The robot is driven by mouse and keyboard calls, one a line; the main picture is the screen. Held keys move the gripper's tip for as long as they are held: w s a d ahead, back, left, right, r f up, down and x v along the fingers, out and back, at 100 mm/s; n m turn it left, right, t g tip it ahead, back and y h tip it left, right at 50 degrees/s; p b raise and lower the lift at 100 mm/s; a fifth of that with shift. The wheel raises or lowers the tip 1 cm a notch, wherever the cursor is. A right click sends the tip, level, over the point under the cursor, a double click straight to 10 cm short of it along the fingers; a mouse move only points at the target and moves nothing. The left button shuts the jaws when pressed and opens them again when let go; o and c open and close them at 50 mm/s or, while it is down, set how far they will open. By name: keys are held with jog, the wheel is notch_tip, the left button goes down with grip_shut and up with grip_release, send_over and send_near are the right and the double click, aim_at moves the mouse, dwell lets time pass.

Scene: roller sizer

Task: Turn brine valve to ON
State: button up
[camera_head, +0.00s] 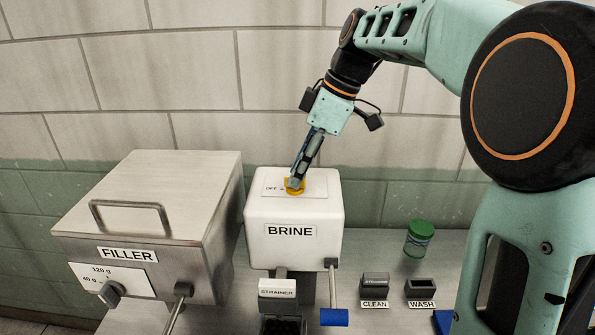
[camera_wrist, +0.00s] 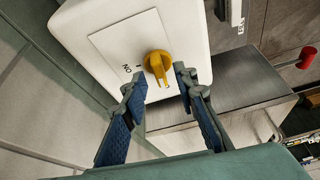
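The brine valve is a yellow knob (camera_wrist: 157,64) on a pale label plate on top of the white BRINE box (camera_head: 262,220). In the wrist view, ON lettering shows left of the knob, and the knob's raised grip slants toward the lower right. In the head view, OFF shows left of the knob. My gripper (camera_wrist: 156,79) is open, with one fingertip on each side of the knob's near end. A gap shows beside the knob, and I cannot tell whether either finger touches it. In the head view, my gripper (camera_head: 296,182) points down and partly hides the knob.
A metal FILLER box (camera_head: 150,220) with a handle stands left of the BRINE box. A blue-ended lever (camera_head: 334,316) sticks out in front. A tiled wall is behind.

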jog(key=shift+a+f, duration=0.15)
jog(key=shift+f, duration=0.35)
grip_shut()
